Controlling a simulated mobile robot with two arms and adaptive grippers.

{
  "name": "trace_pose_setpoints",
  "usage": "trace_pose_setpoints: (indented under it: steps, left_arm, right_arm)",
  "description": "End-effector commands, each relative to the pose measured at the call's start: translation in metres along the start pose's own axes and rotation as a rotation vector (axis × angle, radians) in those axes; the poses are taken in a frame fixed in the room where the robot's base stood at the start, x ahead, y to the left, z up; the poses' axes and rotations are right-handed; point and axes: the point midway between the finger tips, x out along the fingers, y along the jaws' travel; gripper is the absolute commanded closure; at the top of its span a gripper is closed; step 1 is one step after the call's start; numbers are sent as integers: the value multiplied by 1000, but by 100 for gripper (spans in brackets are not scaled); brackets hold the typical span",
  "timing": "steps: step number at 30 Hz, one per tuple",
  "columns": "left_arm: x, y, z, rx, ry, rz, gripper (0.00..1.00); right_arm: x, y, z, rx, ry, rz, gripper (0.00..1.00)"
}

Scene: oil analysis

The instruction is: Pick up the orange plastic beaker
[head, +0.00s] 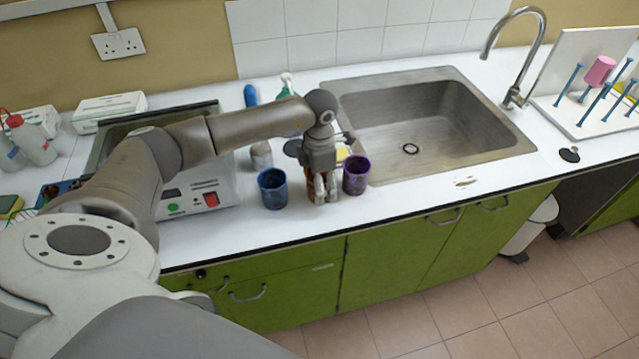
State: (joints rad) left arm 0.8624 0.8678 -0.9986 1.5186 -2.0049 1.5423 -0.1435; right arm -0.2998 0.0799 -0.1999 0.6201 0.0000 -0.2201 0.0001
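My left gripper (325,190) reaches down from the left arm to the counter, between a blue beaker (272,190) on its left and a purple beaker (356,176) on its right. A brown-orange thing (310,184), likely the orange beaker, shows in part behind and beside the fingers. The gripper hides most of it. I cannot tell whether the fingers are closed on it or just around it. It appears to be at counter height. My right gripper is out of view.
A steel sink (430,115) with a tap (515,60) lies behind and to the right. A white device with a red switch (210,199) stands to the left. A drying rack (590,90) is at far right. The counter's front edge is close to the beakers.

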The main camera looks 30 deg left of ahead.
Motion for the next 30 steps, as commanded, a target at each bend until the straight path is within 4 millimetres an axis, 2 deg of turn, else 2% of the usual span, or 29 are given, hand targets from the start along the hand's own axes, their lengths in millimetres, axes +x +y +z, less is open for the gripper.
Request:
trace_pose_setpoints:
  steps: [2, 13, 23, 30]
  left_arm:
    - [0, 0, 0, 0, 0, 0, 18]
    - [0, 0, 0, 0, 0, -1, 64]
    - [-2, 0, 0, 0, 0, 0, 65]
    - [-19, 1, 1, 1, -4, 3, 65]
  right_arm:
    - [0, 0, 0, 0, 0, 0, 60]
    - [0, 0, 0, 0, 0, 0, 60]
    - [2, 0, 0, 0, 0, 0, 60]
    - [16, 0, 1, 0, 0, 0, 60]
